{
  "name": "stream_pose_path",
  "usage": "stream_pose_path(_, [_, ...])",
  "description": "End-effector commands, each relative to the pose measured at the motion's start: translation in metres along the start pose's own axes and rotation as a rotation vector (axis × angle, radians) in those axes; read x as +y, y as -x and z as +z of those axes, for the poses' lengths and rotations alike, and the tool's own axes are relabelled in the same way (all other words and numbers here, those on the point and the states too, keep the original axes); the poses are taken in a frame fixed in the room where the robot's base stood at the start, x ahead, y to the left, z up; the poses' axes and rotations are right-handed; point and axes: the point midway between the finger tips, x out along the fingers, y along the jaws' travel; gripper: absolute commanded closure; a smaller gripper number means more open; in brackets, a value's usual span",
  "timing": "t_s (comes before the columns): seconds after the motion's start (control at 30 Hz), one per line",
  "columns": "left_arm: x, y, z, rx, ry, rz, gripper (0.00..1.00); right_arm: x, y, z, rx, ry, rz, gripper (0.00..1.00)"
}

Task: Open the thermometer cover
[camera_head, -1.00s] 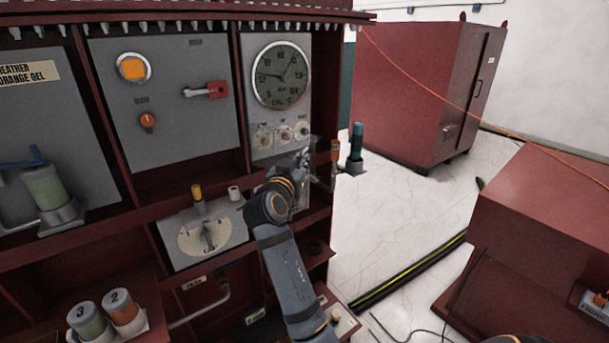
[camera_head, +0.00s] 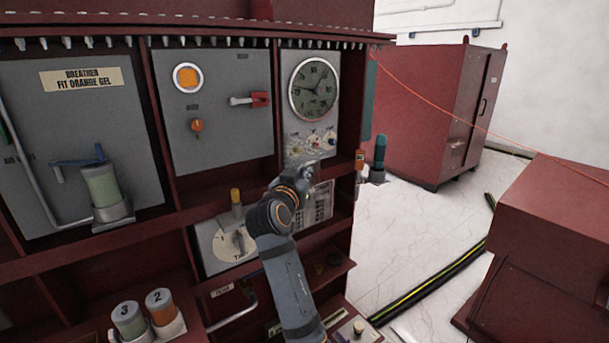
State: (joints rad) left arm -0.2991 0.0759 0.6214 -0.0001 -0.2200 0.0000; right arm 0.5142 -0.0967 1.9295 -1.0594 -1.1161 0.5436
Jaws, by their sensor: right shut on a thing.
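The thermometer (camera_head: 314,90) is a round, dark-faced dial on a grey panel with small round indicators below it. Its cover is see-through or very thin, and I cannot make out its outline. My right gripper (camera_head: 312,166) is at the lower edge of this panel, below the dial. It is shut on what seems to be the cover's lower edge; the wrist and small size hide the exact contact. The dial face shows clearly. My left gripper is not in view.
A teal-topped post (camera_head: 379,152) stands close right of the gripper.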

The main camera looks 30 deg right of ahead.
Motion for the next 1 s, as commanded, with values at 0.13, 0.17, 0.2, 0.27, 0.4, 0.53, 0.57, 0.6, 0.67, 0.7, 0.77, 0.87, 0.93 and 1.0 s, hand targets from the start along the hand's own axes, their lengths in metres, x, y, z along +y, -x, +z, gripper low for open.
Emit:
stream_pose_path(0.13, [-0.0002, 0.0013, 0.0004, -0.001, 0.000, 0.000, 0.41, -0.0011, -0.0001, -0.0099, 0.021, -0.005, -0.008, 1.00])
stream_pose_path(0.17, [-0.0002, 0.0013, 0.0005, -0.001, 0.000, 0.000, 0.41, -0.0011, -0.0001, -0.0099, 0.021, -0.005, -0.008, 1.00])
stream_pose_path(0.2, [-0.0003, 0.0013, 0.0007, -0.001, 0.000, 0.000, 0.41, -0.0010, -0.0001, -0.0100, 0.021, -0.005, -0.008, 1.00])
stream_pose_path(0.27, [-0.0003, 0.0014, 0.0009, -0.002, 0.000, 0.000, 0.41, -0.0010, -0.0001, -0.0101, 0.021, -0.005, -0.007, 1.00])
stream_pose_path(0.4, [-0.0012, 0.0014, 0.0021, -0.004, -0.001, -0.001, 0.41, -0.0006, -0.0001, -0.0102, 0.022, -0.005, -0.006, 0.79])
stream_pose_path(0.53, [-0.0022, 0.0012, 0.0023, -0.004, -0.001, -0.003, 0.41, -0.0004, 0.0000, -0.0097, 0.021, -0.005, -0.006, 0.68])
stream_pose_path(0.57, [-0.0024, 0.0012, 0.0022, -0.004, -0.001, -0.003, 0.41, -0.0004, 0.0000, -0.0095, 0.021, -0.005, -0.006, 0.68])
stream_pose_path(0.6, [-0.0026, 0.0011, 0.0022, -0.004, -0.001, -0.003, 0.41, -0.0004, 0.0000, -0.0092, 0.021, -0.005, -0.005, 0.68])
stream_pose_path(0.67, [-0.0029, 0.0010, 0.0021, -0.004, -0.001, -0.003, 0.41, -0.0004, 0.0000, -0.0088, 0.020, -0.005, -0.005, 0.68])
stream_pose_path(0.7, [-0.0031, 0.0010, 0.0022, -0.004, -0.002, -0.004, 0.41, -0.0004, 0.0001, -0.0086, 0.020, -0.005, -0.005, 0.68])
stream_pose_path(0.77, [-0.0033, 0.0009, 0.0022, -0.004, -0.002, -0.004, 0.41, -0.0003, 0.0001, -0.0083, 0.019, -0.004, -0.005, 0.68])
stream_pose_path(0.87, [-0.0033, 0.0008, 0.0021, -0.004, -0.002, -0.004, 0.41, -0.0002, 0.0001, -0.0079, 0.019, -0.004, -0.004, 0.68])
stream_pose_path(0.93, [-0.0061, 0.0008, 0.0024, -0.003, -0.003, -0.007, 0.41, -0.0002, 0.0001, -0.0086, 0.018, -0.005, -0.004, 0.68])
stream_pose_path(1.0, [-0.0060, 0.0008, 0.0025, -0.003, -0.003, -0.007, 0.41, -0.0004, 0.0000, -0.0142, 0.020, -0.006, -0.004, 0.68])
